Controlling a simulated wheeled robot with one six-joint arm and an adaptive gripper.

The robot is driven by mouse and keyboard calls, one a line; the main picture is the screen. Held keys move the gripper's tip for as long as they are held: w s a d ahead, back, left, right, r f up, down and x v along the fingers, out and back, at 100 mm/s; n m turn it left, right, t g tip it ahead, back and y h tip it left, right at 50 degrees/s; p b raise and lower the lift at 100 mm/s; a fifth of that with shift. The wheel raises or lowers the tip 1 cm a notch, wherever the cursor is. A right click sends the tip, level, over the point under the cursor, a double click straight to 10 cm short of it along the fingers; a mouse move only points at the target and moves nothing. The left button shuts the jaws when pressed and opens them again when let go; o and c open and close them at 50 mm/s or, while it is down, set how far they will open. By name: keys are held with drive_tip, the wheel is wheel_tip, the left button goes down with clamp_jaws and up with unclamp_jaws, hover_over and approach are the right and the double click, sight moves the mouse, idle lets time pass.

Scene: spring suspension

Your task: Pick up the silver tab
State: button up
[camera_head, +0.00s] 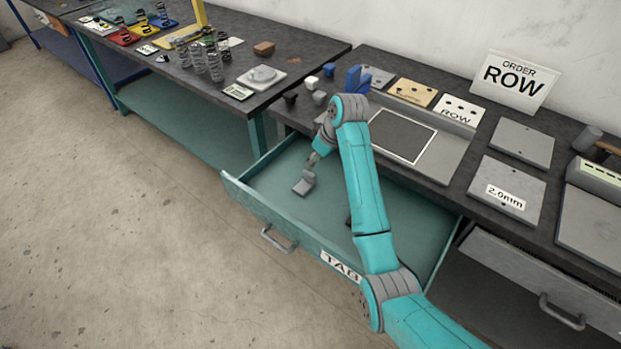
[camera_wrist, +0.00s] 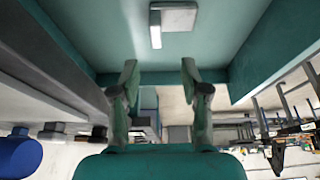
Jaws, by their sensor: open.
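The silver tab (camera_head: 304,185) lies on the floor of the open teal drawer (camera_head: 415,228), whose front label reads "TAB". In the wrist view the tab (camera_wrist: 176,17) is a pale grey L-shaped piece near the top edge, a little right of centre. My gripper (camera_head: 314,159) reaches into the drawer from above, close to the tab in the head view. In the wrist view my gripper (camera_wrist: 159,66) has its two fingers spread apart with nothing between them. The tab shows beyond the fingertips, clear of both. Its exact height gap cannot be told.
Drawer walls stand around the tab, with the drawer front (camera_head: 285,222) on the near side. A small dark thing (camera_head: 348,221) shows beside my arm in the drawer. The workbench above holds a framed panel (camera_head: 402,136), plates and small blocks. Much of the drawer floor is bare.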

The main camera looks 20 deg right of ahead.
sight(310, 173)
drive_tip(key=x, duration=0.6)
drive_tip(key=d+x, duration=0.1)
drive_tip(key=x, duration=0.2)
drive_tip(key=shift+a+f, duration=0.1)
drive_tip(key=shift+f, duration=0.4)
clamp_jaws()
